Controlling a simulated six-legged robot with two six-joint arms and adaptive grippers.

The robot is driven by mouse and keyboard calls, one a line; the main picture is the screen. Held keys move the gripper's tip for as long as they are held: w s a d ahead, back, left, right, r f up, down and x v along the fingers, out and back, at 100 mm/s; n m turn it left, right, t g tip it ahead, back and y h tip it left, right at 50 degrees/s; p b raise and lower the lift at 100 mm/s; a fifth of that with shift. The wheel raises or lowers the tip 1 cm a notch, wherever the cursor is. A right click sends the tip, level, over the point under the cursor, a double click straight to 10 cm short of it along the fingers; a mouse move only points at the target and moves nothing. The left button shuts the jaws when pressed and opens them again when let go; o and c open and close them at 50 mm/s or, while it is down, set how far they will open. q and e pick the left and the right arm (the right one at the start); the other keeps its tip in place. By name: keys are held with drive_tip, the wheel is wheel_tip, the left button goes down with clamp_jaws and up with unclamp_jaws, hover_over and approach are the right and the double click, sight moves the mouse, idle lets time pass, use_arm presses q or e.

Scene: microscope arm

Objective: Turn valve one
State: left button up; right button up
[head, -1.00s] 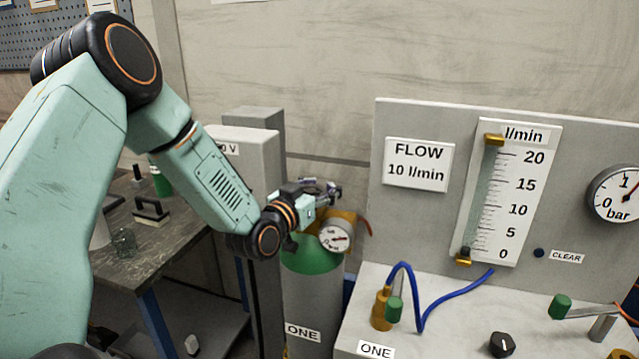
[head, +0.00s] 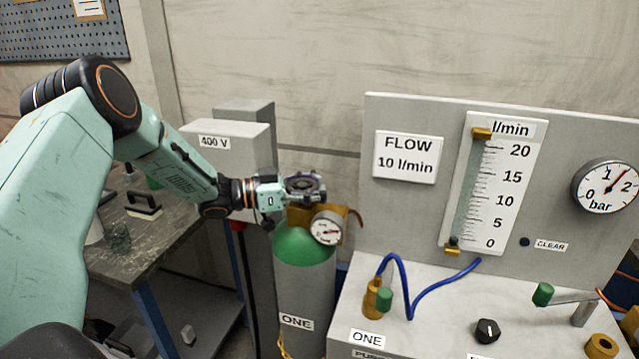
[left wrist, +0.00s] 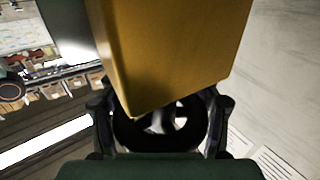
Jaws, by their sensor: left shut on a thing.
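The gas cylinder (head: 305,290) labelled ONE stands left of the bench, with a green shoulder, a brass valve block and a round gauge (head: 326,228). Its dark round handwheel, valve one (head: 304,183), sits on top of the brass block. My left gripper (head: 312,192) comes in from the left at the wheel's height and is shut on it. In the left wrist view the dark ring (left wrist: 160,130) of the wheel lies between the fingers, partly hidden by the brass block (left wrist: 170,50). My right gripper is not in view.
A bench with a panel (head: 400,215) stands right of the cylinder. It carries a flow meter (head: 493,185), a bar dial (head: 606,187), a blue hose (head: 430,295) and a black knob (head: 487,331). A grey 400 V cabinet (head: 225,155) stands behind my left arm.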

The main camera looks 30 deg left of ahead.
use_arm(q)
drive_tip(key=shift+s+d+f+m+g+h+b, duration=0.1)
drive_tip(key=shift+m+g+h+b, duration=0.1)
drive_tip(key=shift+m+g+h, duration=0.3)
drive_tip(key=shift+s+d+m+g+h+b, duration=0.1)
drive_tip(key=shift+m+g+h+b, duration=0.1)
drive_tip(key=shift+m+g+h, duration=0.3)
drive_tip(key=shift+s+d+m+g+h+b, duration=0.1)
drive_tip(key=shift+s+m+g+h+b, duration=0.1)
drive_tip(key=shift+m+g+h+b, duration=0.75)
drive_tip(key=m+g, duration=0.1)
drive_tip(key=g+b, duration=0.1)
drive_tip(key=g, duration=0.1)
drive_tip(key=shift+s+d+m, duration=0.1)
drive_tip(key=shift+s+m, duration=0.25)
drive_tip(key=shift+s+r+m+g+h+b, duration=0.1)
drive_tip(key=shift+r+m+g+h+b, duration=0.2)
drive_tip(key=shift+g+b, duration=0.3)
drive_tip(key=o, duration=1.2)
drive_tip(key=shift+s, duration=0.1)
drive_tip(key=shift+o, duration=0.3)
drive_tip(key=shift+f, duration=0.1)
